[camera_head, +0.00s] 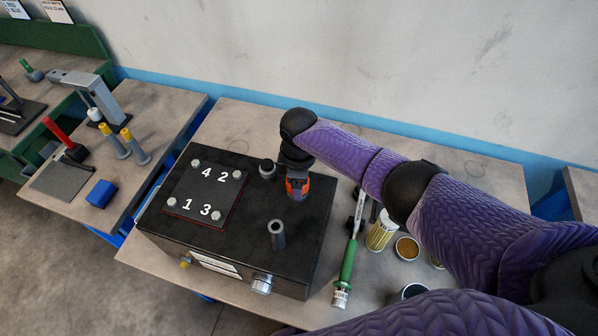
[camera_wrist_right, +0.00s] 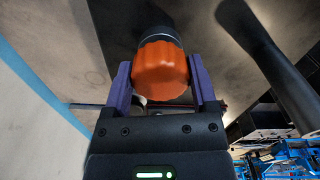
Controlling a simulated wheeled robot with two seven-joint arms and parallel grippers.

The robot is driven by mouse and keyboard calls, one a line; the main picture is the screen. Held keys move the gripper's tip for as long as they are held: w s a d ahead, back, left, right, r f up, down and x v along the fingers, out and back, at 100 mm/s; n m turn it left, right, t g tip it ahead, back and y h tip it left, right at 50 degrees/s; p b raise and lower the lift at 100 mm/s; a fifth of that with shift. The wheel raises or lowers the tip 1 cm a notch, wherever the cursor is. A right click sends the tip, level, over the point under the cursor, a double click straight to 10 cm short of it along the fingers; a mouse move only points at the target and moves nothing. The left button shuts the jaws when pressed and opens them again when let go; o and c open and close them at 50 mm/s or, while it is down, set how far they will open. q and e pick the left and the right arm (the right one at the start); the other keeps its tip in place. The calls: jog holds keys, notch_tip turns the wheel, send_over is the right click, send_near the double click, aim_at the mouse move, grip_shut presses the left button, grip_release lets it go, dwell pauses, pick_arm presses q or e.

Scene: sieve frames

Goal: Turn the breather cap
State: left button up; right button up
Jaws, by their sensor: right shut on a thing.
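The orange ribbed breather cap (camera_head: 296,188) sits at the back right of the black box (camera_head: 285,210). My right gripper (camera_head: 298,183) reaches down over it from above. In the right wrist view the cap (camera_wrist_right: 160,72) is between the two purple fingers of my right gripper (camera_wrist_right: 160,62), which is shut on it. A dark round part shows past the cap's far end. In the head view the gripper partly hides the cap. My left gripper is in neither view.
A plate (camera_head: 183,192) with bolts numbered 1 to 4 lies on the box. A short upright tube (camera_head: 276,234) and a dark round fitting (camera_head: 267,168) stand near the cap. A green-handled wrench (camera_head: 348,262) and open tins (camera_head: 407,248) lie right of the box.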

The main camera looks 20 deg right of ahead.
jog(key=m+p, duration=0.2)
jog(key=m, duration=0.3)
jog(key=shift+a+r+m, duration=0.1)
jog(key=shift+r+m, duration=0.05)
jog(key=shift+m, duration=0.15)
jog(key=m+p, duration=0.1)
jog(key=m, duration=0.1)
jog(key=shift+m, duration=0.3)
jog(key=shift+m+p, duration=0.4)
jog(key=shift+m, duration=1.2)
jog(key=o, duration=1.2)
jog(key=shift+c, duration=0.2)
notch_tip(320, 180, up, 9)
jog(key=p, duration=0.5)
jog(key=shift+r, duration=0.4)
